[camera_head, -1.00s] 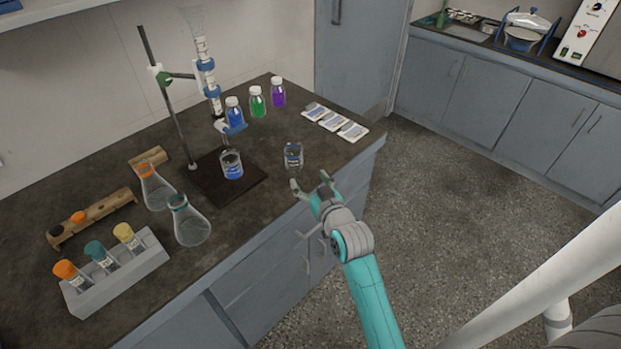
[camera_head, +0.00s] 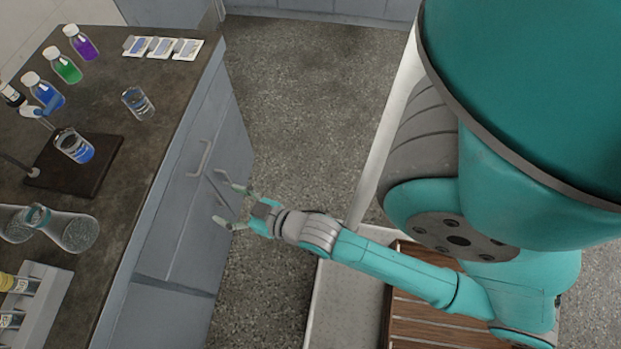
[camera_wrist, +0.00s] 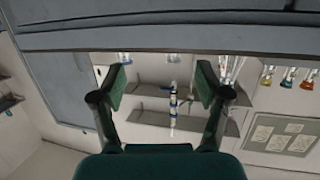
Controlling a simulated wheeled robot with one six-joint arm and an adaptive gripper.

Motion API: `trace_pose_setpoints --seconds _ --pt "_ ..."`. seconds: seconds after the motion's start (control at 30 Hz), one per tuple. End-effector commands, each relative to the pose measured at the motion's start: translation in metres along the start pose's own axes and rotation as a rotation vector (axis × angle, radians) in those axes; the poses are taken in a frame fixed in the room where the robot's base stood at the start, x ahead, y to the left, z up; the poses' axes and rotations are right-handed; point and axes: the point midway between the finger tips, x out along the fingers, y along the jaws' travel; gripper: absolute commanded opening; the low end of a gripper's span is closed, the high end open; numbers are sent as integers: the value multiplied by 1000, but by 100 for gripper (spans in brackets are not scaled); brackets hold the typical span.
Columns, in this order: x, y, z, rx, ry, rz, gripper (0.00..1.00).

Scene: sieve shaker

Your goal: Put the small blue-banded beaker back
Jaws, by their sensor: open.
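A small clear beaker with a blue band (camera_head: 138,104) stands upright on the dark counter near its front edge in the head view. A second beaker with blue contents (camera_head: 75,146) stands on the dark stand base (camera_head: 108,152), further from the edge. My gripper (camera_head: 225,204) is open and empty, out in front of the grey drawers and apart from both beakers. The wrist view shows its two spread fingers (camera_wrist: 160,85) with nothing between them; the picture there looks upside down, and I cannot tell the small beaker in it.
Capped blue (camera_head: 43,90), green (camera_head: 65,65) and purple (camera_head: 81,43) bottles stand behind the beakers. White packets (camera_head: 162,48) lie at the counter's far end. A flask (camera_head: 68,230) and a tube rack (camera_head: 42,305) are at lower left. Drawer handles (camera_head: 199,158) face my gripper.

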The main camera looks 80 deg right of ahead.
Motion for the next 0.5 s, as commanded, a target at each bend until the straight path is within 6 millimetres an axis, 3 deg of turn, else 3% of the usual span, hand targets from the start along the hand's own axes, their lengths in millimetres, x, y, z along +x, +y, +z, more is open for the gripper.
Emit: trace_pose_setpoints --seconds 0.03,0.23,0.5 --pt "-21 -6 7 -4 -14 -17 75" --pt "-93 -20 15 -21 -33 -76 75" --pt "-178 -28 4 -45 -54 -158 75"
